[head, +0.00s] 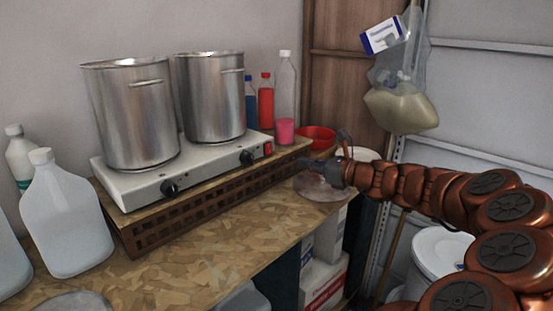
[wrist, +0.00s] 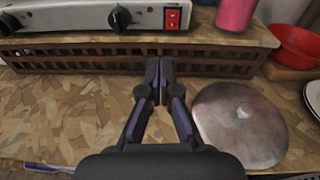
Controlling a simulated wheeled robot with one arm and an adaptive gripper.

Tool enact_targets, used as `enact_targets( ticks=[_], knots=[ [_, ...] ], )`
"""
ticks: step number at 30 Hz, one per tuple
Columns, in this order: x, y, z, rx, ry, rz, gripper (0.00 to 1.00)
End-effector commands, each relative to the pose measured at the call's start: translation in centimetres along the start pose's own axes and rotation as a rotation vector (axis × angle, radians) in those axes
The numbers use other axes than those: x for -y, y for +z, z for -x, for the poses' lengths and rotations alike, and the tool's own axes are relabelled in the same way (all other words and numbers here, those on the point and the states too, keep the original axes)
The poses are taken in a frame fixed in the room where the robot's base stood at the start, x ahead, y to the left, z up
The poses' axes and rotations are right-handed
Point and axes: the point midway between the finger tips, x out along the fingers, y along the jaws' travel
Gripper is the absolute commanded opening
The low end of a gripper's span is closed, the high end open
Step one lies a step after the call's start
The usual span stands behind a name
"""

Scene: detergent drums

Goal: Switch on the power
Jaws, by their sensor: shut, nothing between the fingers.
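A white two-burner hot plate (head: 133,190) stands on a slatted wooden riser on the workbench, with two dark knobs on its front. A red power switch (head: 268,148) sits at the right end of its front panel. In the wrist view the switch (wrist: 172,17) shows at the top, just right of a knob; I cannot tell its on or off position. My gripper (head: 308,164) is shut and empty, right of the hot plate. In the wrist view my gripper (wrist: 160,64) points at the riser's slatted side, below the switch and apart from it.
Two steel pots (head: 133,115) stand on the hot plate. A round metal lid (wrist: 240,122) lies on the bench right of my gripper. A red bowl (head: 316,137) and several bottles stand behind. White jugs (head: 64,215) are at left. The bench front is mostly clear.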

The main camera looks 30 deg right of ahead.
Motion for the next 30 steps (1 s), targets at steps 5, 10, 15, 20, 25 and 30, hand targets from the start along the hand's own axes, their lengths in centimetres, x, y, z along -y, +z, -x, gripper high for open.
enact_targets(
  ticks=[5, 10, 15, 20, 25, 30],
  knots=[
    [1.8, -0.4, 0.8, 0.015, -0.042, -0.052, 0.00],
    [1.7, -0.3, 0.8, 0.014, -0.040, -0.049, 0.00],
    [1.7, -0.3, 0.6, 0.013, -0.038, -0.047, 0.00],
    [1.7, -0.3, -0.6, 0.013, -0.038, -0.047, 0.00],
    [1.8, -0.3, -2.6, 0.012, -0.037, -0.047, 0.00],
    [1.8, -0.2, -4.8, 0.012, -0.035, -0.046, 0.00]
  ],
)
